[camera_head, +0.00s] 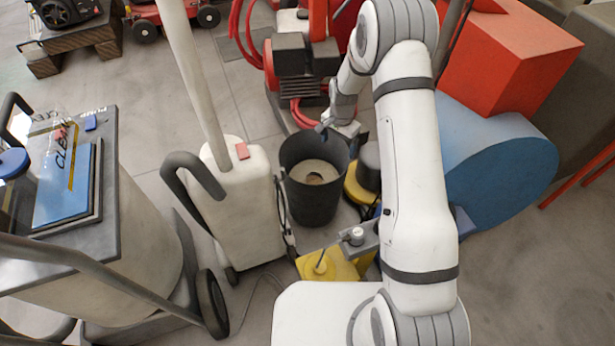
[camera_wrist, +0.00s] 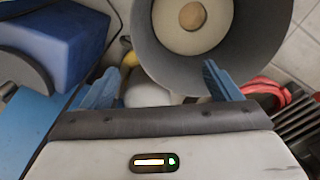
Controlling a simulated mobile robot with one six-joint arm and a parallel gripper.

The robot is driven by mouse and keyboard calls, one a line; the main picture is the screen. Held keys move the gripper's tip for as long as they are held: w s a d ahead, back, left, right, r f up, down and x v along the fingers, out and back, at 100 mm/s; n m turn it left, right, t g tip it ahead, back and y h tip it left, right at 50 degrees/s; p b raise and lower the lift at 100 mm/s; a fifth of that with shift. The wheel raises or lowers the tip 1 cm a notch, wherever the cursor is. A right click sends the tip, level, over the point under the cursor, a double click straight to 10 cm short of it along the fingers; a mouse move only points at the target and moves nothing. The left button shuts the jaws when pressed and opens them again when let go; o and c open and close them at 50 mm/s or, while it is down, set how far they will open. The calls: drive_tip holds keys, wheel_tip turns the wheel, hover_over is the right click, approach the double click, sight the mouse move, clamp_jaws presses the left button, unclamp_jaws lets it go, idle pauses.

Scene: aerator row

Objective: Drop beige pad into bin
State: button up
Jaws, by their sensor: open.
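The bin (camera_head: 311,207) is a round dark grey tub on the floor, near the middle of the head view. Its open top also fills the upper part of the wrist view (camera_wrist: 178,70). A round beige pad (camera_head: 313,165) with a brown centre lies inside the bin, low down. It shows at the top edge of the wrist view (camera_wrist: 218,37), partly cut off. My gripper (camera_head: 340,128) is above the bin's back right rim. In the wrist view its blue fingers (camera_wrist: 160,76) are spread apart with nothing held between them.
A beige upright machine (camera_head: 247,210) with a pole stands left of the bin. A yellow item (camera_head: 325,267) is in front, and a yellow-based dark canister (camera_head: 362,180) stands close on the right. A blue drum (camera_head: 495,165) and red box (camera_head: 505,60) are farther right. Red machinery is behind.

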wheel_tip(320, 180, up, 5)
drive_tip(key=shift+r+p, duration=0.1)
drive_tip(key=shift+p, duration=0.4)
